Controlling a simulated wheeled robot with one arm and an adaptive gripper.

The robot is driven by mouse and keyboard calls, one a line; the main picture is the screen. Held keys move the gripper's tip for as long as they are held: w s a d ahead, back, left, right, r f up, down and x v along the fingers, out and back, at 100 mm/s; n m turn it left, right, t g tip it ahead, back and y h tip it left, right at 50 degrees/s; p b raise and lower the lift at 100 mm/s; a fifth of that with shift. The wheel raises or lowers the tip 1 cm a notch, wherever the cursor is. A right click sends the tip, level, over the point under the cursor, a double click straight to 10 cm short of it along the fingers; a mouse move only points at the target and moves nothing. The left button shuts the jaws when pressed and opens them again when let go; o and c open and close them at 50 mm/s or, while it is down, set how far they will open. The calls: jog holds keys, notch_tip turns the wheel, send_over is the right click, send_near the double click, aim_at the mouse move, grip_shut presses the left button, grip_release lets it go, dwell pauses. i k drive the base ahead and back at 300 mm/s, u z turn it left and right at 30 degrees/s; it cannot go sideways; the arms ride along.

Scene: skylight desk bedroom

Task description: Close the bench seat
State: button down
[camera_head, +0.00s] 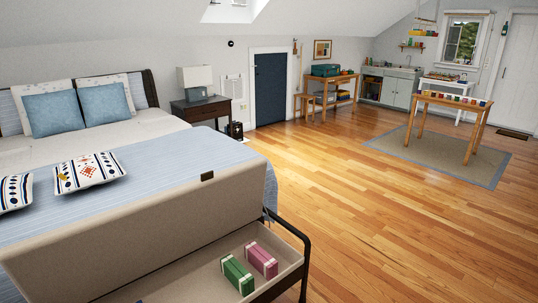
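The bench seat stands at the foot of the bed in the lower left. Its beige padded lid (150,225) is raised, tilted up against the bed side, with a small dark tab (207,176) near its upper edge. Below it the light storage box (283,284) is open. A green box (237,275) and a pink box (261,260) with pale bands lie inside. A black metal frame (307,255) rises at the bench's right end. The bench's near left part is cut off by the frame. My gripper is not in view.
The bed (190,160) with blue cover and pillows is behind the bench. A dark nightstand (200,108) with a lamp stands beyond. The wood floor (400,230) to the right is clear up to a rug (400,149) under a wooden table (452,101).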

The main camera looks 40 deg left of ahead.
aim_at(84, 260)
jog(key=u, duration=1.05)
jog(key=i, duration=1.15)
jog(key=u, duration=1.3)
jog(key=i, duration=1.4)
jog(key=u, duration=0.3)
